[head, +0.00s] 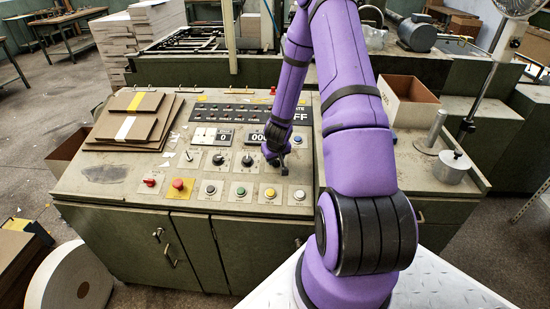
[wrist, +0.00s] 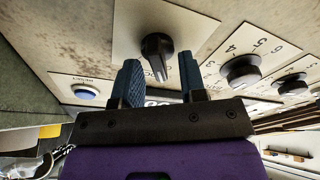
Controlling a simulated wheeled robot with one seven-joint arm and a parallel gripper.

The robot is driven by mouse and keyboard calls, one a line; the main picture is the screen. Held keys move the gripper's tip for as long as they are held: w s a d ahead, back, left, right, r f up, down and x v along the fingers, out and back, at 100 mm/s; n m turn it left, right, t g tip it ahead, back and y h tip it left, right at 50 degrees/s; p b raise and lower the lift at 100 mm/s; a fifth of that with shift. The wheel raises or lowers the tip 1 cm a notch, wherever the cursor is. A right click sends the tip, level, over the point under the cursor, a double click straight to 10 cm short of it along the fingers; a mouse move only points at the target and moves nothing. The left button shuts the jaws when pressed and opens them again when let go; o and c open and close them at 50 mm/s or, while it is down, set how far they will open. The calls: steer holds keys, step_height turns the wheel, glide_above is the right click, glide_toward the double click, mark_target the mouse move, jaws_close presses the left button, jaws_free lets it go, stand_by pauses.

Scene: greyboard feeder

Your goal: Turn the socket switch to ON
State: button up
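The socket switch, a black rotary knob (wrist: 157,52) with a pointer on a pale plate, is in the upper middle of the wrist view. Its pointer aims down and slightly right in that picture. The lettering on its plate is mostly hidden or too small to read. My gripper (wrist: 158,66) is open, with one blue finger on each side of the pointer end in the picture. I see no clear contact and cannot tell the depth. In the head view my gripper (head: 278,165) is low over the right part of the control panel and largely hides the switch.
Two numbered black dials (head: 247,160) stand left of my gripper, and a row of push buttons (head: 240,190) runs in front. A blue button (wrist: 85,92) is beside the switch plate. Cardboard sheets (head: 130,118) lie on the left; a metal pot (head: 452,167) stands at right.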

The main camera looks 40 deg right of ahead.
steer(key=shift+c, duration=0.2)
jaws_close()
stand_by(0.3)
steer(key=m, duration=0.6)
steer(key=shift+s+d+g+h, duration=0.1)
steer(key=shift+s+g+h, duration=0.1)
steer(key=shift+g+h, duration=0.15)
steer(key=m, duration=0.3)
steer(key=m+g, duration=0.1)
steer(key=m, duration=0.2)
steer(key=shift+s+d+f+h, duration=0.1)
steer(key=shift+s+h, duration=0.1)
steer(key=shift+h, duration=0.05)
